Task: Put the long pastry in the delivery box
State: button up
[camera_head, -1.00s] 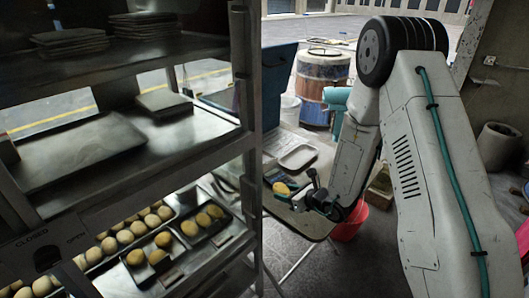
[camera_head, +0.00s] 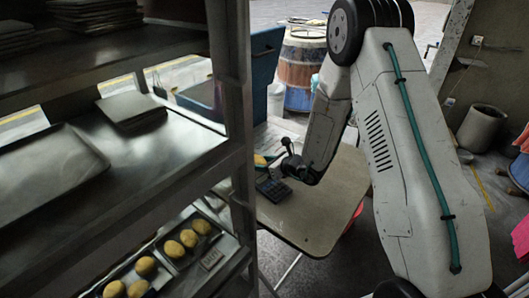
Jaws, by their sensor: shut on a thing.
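My gripper (camera_head: 284,166) is over the table, just right of the rack's post. It is shut on a small yellow-brown pastry (camera_head: 260,160), seen at its left side. The pastry's left end is partly hidden by the post, so its full length cannot be told. The fingertips are too small to make out well. A large blue box (camera_head: 201,104) with a raised blue lid (camera_head: 267,48) stands behind the rack; it may be the delivery box. Its inside is mostly hidden.
A metal rack (camera_head: 240,130) fills the left side, with yellow buns (camera_head: 173,249) in trays on its lower shelf. A small dark object (camera_head: 273,189) lies on the table (camera_head: 312,222). A barrel (camera_head: 300,68) stands behind. The table's front part is clear.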

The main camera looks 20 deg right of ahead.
send_over(266, 154)
jog(key=s, duration=0.3)
jog(key=shift+s+a+f, duration=0.2)
jog(key=shift+a+f, duration=0.25)
jog(key=shift+f, duration=0.05)
jog(key=shift+w+d+f, duration=0.1)
jog(key=shift+w+f, duration=0.1)
jog(key=shift+w, duration=0.05)
jog(key=shift+f, duration=1.55)
jog(key=shift+f, duration=0.1)
jog(key=o, duration=1)
